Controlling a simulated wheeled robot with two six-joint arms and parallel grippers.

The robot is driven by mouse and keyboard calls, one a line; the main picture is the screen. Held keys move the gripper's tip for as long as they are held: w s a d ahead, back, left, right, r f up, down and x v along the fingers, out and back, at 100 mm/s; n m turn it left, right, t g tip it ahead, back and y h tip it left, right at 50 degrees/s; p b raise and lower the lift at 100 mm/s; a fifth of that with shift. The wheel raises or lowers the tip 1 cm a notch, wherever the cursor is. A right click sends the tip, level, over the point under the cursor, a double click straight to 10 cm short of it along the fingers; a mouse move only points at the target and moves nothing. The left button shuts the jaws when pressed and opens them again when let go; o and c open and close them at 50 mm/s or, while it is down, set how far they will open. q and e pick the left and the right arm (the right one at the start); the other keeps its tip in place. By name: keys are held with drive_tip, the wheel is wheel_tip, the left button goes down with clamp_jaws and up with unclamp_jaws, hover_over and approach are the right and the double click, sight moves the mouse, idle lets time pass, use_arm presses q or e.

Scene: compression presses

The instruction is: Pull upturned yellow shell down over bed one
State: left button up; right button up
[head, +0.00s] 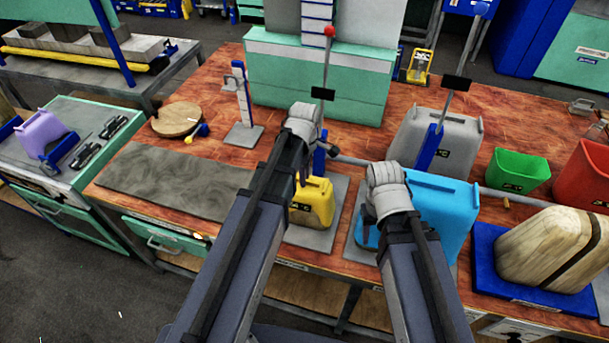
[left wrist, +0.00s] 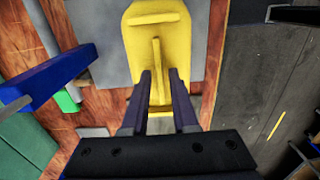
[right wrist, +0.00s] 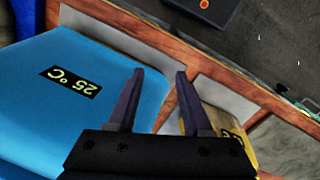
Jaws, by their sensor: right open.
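The yellow shell (head: 313,205) stands over a grey plate (head: 318,238) on the wooden bench, with a dark label on its front side. In the left wrist view the yellow shell (left wrist: 138,52) shows a raised ridge along its top. My left gripper (left wrist: 160,72) is open above it, the ridge appearing between the two fingers with a gap; I cannot tell whether they touch. In the head view that gripper is mostly hidden by my arm. My right gripper (right wrist: 159,72) is open and empty, near the blue 25°C shell (right wrist: 50,110) and a corner of the yellow shell (right wrist: 238,140).
A blue lever post (head: 320,158) stands behind the yellow shell. The blue shell (head: 440,205) is close on the right, with a grey shell (head: 450,145) behind. A wooden-patterned shell (head: 545,250) sits further right. A flat grey mat (head: 170,180) lies clear on the left.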

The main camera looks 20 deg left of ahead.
use_arm(q)
drive_tip(key=shift+o, duration=1.1)
wheel_tip(320, 180, up, 8)
drive_tip(key=p, duration=0.8)
drive_tip(key=shift+f, duration=0.1)
